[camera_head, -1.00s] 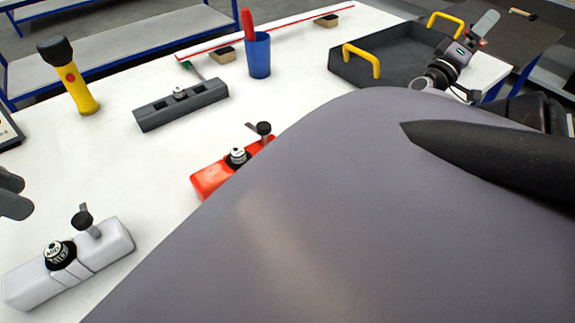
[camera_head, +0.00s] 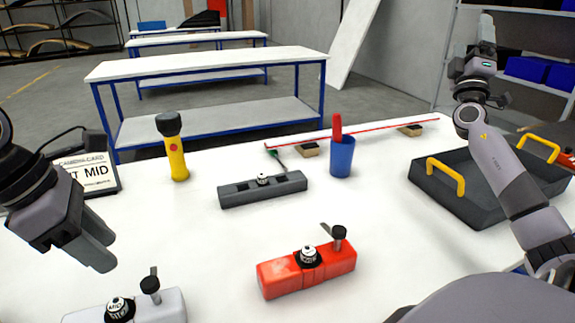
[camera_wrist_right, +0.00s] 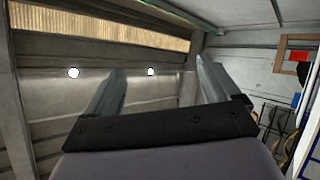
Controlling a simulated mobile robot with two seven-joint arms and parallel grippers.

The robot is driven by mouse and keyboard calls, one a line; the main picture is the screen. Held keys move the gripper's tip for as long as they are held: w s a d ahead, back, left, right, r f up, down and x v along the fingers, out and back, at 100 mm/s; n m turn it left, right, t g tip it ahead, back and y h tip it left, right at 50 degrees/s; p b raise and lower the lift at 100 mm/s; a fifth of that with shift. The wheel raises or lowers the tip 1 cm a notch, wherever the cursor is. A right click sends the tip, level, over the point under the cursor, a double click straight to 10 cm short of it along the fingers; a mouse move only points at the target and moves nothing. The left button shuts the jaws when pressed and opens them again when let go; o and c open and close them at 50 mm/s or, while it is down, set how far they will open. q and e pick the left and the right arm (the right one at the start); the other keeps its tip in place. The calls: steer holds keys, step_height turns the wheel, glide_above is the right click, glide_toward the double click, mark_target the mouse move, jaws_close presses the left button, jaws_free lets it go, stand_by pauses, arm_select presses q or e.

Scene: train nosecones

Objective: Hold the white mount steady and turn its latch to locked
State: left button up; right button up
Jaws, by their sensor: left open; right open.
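The white mount (camera_head: 167,309) lies on the table at the bottom left of the head view, cut off by the frame's lower edge. It carries a black and white dial (camera_head: 119,309) and a latch with a black knob (camera_head: 150,284). My left gripper (camera_head: 104,252) is open and empty, above and to the left of the mount, apart from it. My right gripper (camera_head: 487,30) is raised high at the right, far from the mount. In the right wrist view its two fingers (camera_wrist_right: 160,85) are apart with nothing between them.
A red mount (camera_head: 285,279) and a grey mount (camera_head: 240,194) lie on the white table (camera_head: 215,240). Behind them stand a yellow flashlight (camera_head: 177,160) and a blue cup (camera_head: 342,158). A dark tray (camera_head: 470,205) with yellow handles is at the right. A card sign (camera_head: 95,172) stands left.

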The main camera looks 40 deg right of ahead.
steer(key=w+a+r+n+t+y, duration=0.1)
steer(key=w+a+n+t+y, duration=0.8)
steer(key=w+a+n+y, duration=0.65)
steer(key=n+g+y, duration=1.7)
steer(key=n+y, duration=0.4)
steer(key=n, duration=0.8)
glide_above(172, 299)
steer(key=w+d, duration=0.4)
steer(key=d, duration=0.8)
step_height(172, 299, down, 27)
steer(key=s+a+f+g, duration=0.1)
steer(key=a+f, duration=0.1)
steer(key=f, duration=0.1)
steer(key=s+a+f+n, duration=0.1)
steer(key=s+a+f, duration=0.1)
steer(key=a+f, duration=0.1)
steer(key=s+a+f+n+g+h, duration=0.1)
steer(key=s+a+f, duration=0.1)
steer(key=a+f, duration=0.1)
steer(key=shift+f+g, duration=0.2)
steer(key=shift+g, duration=0.1)
steer(key=shift+a+f, duration=0.2)
steer(key=shift+a, duration=0.1)
steer(key=shift+x, duration=3.35)
